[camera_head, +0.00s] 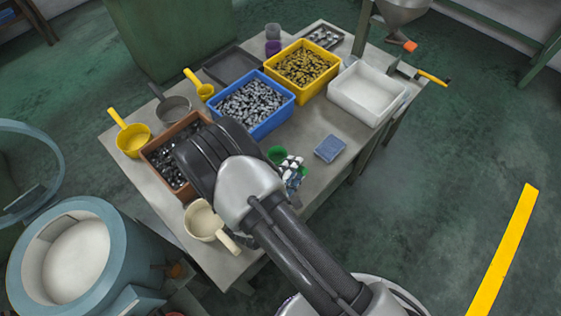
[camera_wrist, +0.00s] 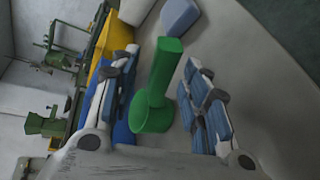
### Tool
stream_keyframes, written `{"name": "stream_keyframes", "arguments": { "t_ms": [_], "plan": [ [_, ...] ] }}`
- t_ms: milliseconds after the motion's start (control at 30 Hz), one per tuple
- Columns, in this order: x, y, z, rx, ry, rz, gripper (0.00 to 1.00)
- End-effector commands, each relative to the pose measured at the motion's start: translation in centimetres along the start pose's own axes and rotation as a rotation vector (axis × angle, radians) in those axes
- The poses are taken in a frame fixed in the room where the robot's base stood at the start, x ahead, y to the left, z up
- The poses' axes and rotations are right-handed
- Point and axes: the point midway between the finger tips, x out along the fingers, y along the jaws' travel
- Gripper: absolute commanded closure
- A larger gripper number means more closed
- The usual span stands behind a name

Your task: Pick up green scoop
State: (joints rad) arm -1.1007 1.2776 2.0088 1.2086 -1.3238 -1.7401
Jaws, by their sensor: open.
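The green scoop (camera_wrist: 158,90) stands out in the wrist view, with its round cup toward the bottom and its handle pointing up. My gripper (camera_wrist: 163,88) is open, with one blue-padded finger on each side of the scoop. The fingers appear apart from it. In the head view, a small part of the green scoop (camera_head: 277,153) shows beside my gripper (camera_head: 291,172) on the table. My arm hides most of the scoop there.
The grey table (camera_head: 318,195) also holds a blue bin (camera_head: 284,122), a yellow bin (camera_head: 331,73), a white bin (camera_head: 385,112), a brown bin (camera_head: 150,152), a blue box (camera_head: 330,148), a cream scoop (camera_head: 203,222) and yellow scoops (camera_head: 132,141). The table's front edge is close to my gripper.

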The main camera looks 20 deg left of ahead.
Motion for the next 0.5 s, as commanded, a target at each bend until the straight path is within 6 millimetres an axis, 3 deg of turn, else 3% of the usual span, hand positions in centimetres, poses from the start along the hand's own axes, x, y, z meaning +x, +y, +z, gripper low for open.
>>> {"name": "stream_keyframes", "arguments": {
  "t_ms": [200,433,500],
  "plan": [
    [2.3,-0.1,0.0,0.001,0.0,0.0,0.58],
    [2.4,0.0,0.0,0.0,0.0,0.0,0.58],
    [2.4,0.0,0.0,0.0,0.001,0.0,0.62]
  ]
}}
